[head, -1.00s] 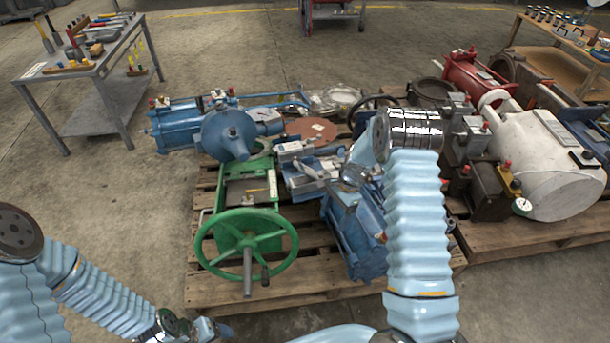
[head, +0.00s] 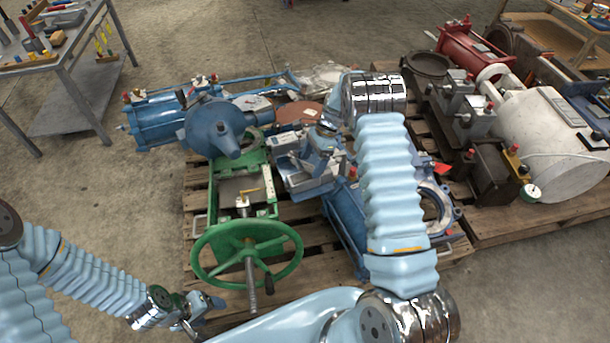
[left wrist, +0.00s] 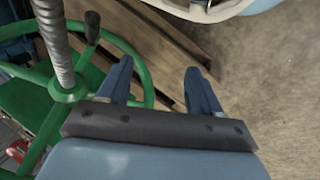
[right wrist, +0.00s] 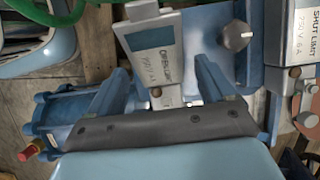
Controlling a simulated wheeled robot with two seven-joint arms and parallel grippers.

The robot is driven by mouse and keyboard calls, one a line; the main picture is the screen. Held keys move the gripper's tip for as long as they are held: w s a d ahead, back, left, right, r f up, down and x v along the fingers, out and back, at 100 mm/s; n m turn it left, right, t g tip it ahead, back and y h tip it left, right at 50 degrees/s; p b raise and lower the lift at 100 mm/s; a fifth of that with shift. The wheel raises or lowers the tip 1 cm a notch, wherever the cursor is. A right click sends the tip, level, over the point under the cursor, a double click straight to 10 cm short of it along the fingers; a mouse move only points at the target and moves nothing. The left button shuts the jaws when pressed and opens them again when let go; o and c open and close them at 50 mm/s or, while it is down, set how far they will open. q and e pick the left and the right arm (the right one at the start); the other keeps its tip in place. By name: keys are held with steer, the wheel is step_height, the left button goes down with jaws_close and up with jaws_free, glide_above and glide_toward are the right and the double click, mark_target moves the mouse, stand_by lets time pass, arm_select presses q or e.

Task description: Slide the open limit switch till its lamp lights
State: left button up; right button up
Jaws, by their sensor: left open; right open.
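The open limit switch (right wrist: 155,48) is a pale grey box with a label reading OPEN LIMIT, in the right wrist view. It sits on a blue plate (right wrist: 212,30). My right gripper (right wrist: 162,72) is open, its two fingers on either side of the switch's lower end; I cannot tell whether they touch it. A small round piece (right wrist: 156,91) shows at that end; I cannot tell whether it is the lamp or lit. In the head view my right gripper (head: 325,138) is over the valve gear. My left gripper (head: 207,305) is open and empty beside the green handwheel (head: 247,255).
The blue actuator (head: 210,128) and wooden pallet (head: 198,198) lie around. Open floor (head: 100,200) is at left.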

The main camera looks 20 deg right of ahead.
mark_target(305, 174)
steer(key=x, duration=0.6)
steer(key=shift+a+f, duration=0.1)
steer(key=shift+f, duration=0.2)
steer(key=c, duration=1.3)
steer(key=shift+w+f+b, duration=0.1)
steer(key=shift+b, duration=0.25)
steer(key=shift+c, duration=0.5)
steer(key=shift+w, duration=0.3)
steer(key=o, duration=1.4)
steer(key=v, duration=1.4)
